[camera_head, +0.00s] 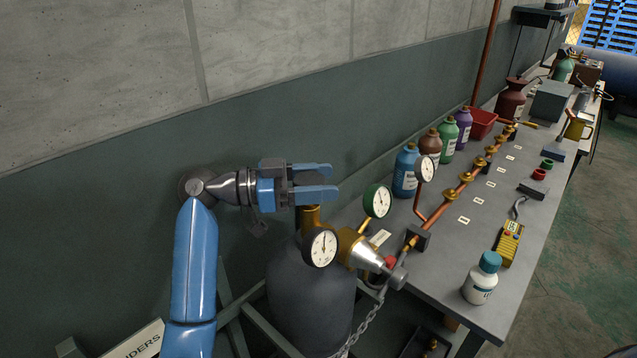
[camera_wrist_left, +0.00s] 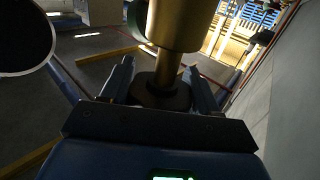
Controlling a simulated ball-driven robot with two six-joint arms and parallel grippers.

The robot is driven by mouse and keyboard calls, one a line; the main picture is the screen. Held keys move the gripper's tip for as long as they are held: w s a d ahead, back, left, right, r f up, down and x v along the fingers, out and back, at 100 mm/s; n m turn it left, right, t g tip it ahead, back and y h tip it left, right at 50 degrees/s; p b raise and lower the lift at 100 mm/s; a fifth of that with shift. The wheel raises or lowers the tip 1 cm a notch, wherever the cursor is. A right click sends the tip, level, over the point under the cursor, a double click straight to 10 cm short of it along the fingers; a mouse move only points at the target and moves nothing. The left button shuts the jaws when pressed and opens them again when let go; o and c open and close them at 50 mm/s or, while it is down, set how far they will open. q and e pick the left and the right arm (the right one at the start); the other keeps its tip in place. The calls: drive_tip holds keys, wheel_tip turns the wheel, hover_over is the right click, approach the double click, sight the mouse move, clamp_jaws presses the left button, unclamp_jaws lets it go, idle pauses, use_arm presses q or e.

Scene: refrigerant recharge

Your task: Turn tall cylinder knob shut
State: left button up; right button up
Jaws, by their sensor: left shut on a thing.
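The tall dark grey cylinder (camera_head: 305,290) stands left of the bench, with a brass valve (camera_head: 309,218) on top. My left gripper (camera_head: 331,183) reaches in from the left just above this valve, its two blue fingers level and pointing right. In the left wrist view, the fingers (camera_wrist_left: 160,88) are shut on a dark knob (camera_wrist_left: 160,97) at the end of a brass stem (camera_wrist_left: 167,68). In the head view the fingers hide the knob. My right gripper is not in view.
Gauges (camera_head: 320,247) and a silver-ended regulator (camera_head: 368,257) sit right of the valve; a chain (camera_head: 362,325) hangs in front. The bench (camera_head: 450,250) holds a copper manifold (camera_head: 445,205), several bottles and a yellow meter (camera_head: 510,243). A wall rises behind.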

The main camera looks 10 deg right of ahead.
sight(319, 178)
use_arm(q)
drive_tip(key=o, duration=1)
wheel_tip(319, 178, up, 20)
drive_tip(key=shift+b, duration=0.4)
